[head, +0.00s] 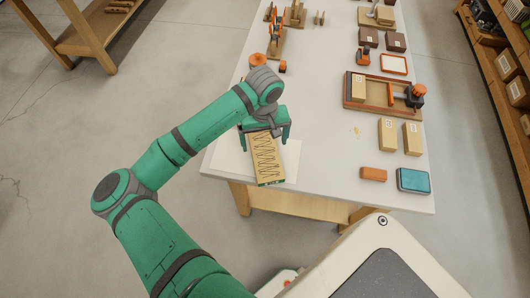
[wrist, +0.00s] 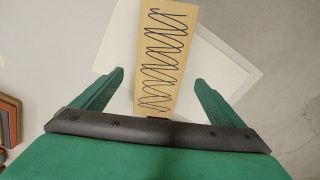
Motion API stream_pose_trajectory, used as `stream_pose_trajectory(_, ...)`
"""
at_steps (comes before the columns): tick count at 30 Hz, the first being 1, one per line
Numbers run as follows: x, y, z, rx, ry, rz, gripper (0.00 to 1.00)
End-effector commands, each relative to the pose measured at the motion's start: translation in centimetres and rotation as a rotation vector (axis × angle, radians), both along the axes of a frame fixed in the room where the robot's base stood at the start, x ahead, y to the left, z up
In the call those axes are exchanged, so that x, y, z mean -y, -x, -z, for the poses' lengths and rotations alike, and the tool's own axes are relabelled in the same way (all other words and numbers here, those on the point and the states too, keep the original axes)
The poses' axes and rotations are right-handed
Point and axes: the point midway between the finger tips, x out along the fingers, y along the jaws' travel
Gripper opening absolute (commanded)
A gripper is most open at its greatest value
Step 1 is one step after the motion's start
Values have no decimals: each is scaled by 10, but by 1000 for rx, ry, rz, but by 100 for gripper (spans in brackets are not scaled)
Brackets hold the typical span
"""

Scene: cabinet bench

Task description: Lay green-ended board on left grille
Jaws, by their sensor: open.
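A tan board (head: 267,157) with a dark wavy line lies on a white sheet (head: 230,157) at the table's near left corner. A green edge shows at its near end in the head view. My gripper (head: 264,138) is open over the board's far end, with one finger to each side. In the wrist view the board (wrist: 165,55) runs between and beyond the open fingers (wrist: 160,78), with gaps on both sides. I cannot tell how high the fingers are above the sheet. I cannot make out a left grille for certain in either view.
An orange-rimmed wooden tray (head: 383,93) holds a box and a dark-and-orange tool. Tan boxes (head: 388,134), an orange block (head: 374,174) and a blue case (head: 413,180) stand at the right. Wooden stands (head: 276,40) are at the back left. The table's middle is mostly clear.

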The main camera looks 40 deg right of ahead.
Motion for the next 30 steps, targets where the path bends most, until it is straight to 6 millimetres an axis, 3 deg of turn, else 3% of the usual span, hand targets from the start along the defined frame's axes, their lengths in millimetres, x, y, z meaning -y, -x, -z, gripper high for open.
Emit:
stream_pose_trajectory(9,-3,6,41,0,-1,0,92)
stream_pose_trajectory(19,-2,6,48,1,0,0,92)
stream_pose_trajectory(27,-2,5,47,1,2,0,34)
stream_pose_trajectory(30,-2,5,47,1,2,0,34)
